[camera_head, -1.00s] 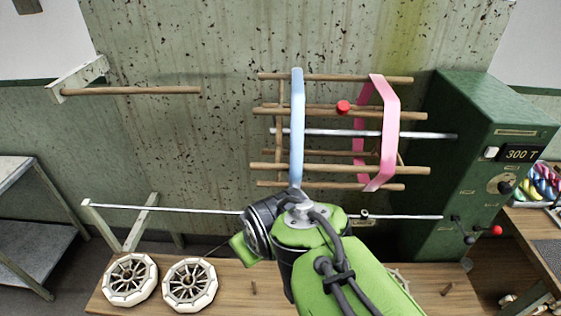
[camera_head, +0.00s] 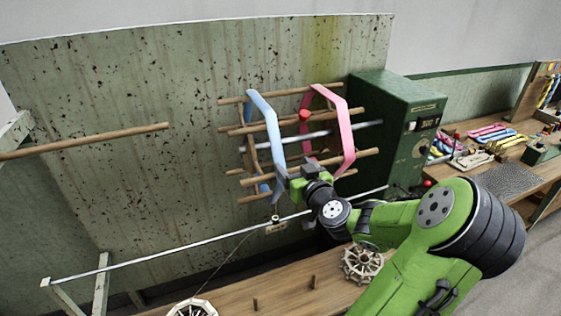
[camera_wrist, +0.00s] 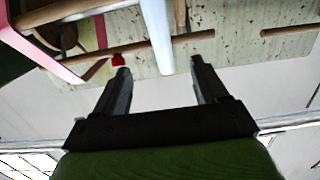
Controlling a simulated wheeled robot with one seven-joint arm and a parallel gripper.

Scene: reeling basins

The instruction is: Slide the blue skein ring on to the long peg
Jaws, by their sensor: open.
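The blue skein ring (camera_head: 266,122) hangs around the wooden bars of the reel (camera_head: 360,153), at the reel's left end. My gripper (camera_head: 284,180) is at the ring's lower front edge. In the wrist view my gripper (camera_wrist: 160,68) is open, its two fingers apart. The blue ring (camera_wrist: 157,35) shows as a pale band ahead of and between the fingertips; I cannot tell whether it lies within the jaws. The long wooden peg (camera_head: 85,141) sticks out from a bracket at the far left, bare along its visible length.
A pink ring (camera_head: 340,128) hangs on the reel to the right, near a red knob (camera_head: 304,115). A green machine box (camera_head: 400,125) stands right of the reel. A thin metal rail (camera_head: 160,245) runs in front, above a wooden bench (camera_head: 290,290) with spoked wheels (camera_head: 362,263).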

